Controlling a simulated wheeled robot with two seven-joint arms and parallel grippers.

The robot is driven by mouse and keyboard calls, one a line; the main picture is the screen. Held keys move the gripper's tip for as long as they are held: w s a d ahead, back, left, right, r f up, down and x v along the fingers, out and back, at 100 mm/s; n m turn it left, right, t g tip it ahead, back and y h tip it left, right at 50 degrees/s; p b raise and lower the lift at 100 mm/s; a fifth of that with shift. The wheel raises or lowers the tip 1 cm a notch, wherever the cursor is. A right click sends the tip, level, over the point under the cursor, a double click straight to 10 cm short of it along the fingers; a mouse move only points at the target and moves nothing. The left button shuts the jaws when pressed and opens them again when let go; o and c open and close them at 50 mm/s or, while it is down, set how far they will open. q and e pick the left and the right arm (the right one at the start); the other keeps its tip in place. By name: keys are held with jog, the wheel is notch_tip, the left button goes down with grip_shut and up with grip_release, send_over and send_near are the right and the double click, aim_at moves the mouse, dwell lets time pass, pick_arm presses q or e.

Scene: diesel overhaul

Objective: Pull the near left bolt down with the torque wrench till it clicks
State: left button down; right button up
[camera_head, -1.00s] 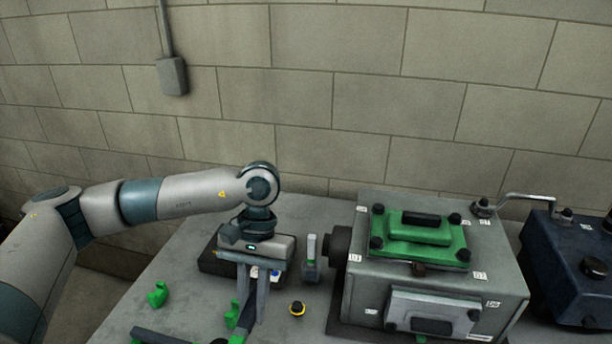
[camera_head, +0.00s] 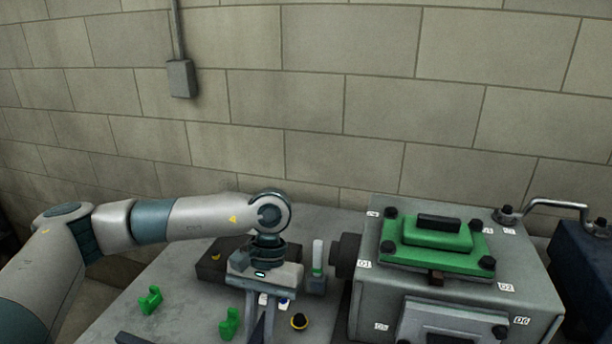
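The green cover (camera_head: 437,238) sits on top of the grey engine block (camera_head: 400,285), with a dark bolt at each corner. The near left bolt (camera_head: 388,247) stands upright at the cover's near left corner, apart from any gripper. My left gripper (camera_head: 260,328) points down over the bench, left of the block; its fingertips run off the bottom edge, so its opening and anything held are hidden. A dark bar (camera_head: 135,339) is cut off at the bottom left; I cannot tell if it is the torque wrench. My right gripper is not in view.
Two green brackets (camera_head: 150,300) (camera_head: 229,323) stand on the bench. A dark box (camera_head: 215,260) is behind the gripper. A dark blue unit (camera_head: 585,270) stands at right.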

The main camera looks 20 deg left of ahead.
pick_arm(q)
jog(key=shift+r, duration=0.2)
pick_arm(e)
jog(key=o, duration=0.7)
pick_arm(q)
jog(key=w+d+r+n+t+h+p, duration=0.2)
jog(key=w+r+n+p, duration=0.3)
jog(key=r, duration=0.8)
jog(key=w+d+r+n+t+h+p, duration=0.1)
jog(key=w+r+n+p, duration=0.4)
jog(key=w+r+n, duration=0.6)
notch_tip(320, 180, up, 3)
jog(key=shift+w+d+r+t+h, duration=0.1)
jog(key=shift+w+d+t+h, duration=0.4)
jog(key=shift+h, duration=0.4)
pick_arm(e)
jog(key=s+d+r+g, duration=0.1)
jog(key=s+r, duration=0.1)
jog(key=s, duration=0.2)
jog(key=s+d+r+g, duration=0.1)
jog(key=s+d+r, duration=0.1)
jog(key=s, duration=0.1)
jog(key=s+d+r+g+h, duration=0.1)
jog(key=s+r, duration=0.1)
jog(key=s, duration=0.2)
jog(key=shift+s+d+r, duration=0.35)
pick_arm(q)
jog(key=shift+s, duration=0.15)
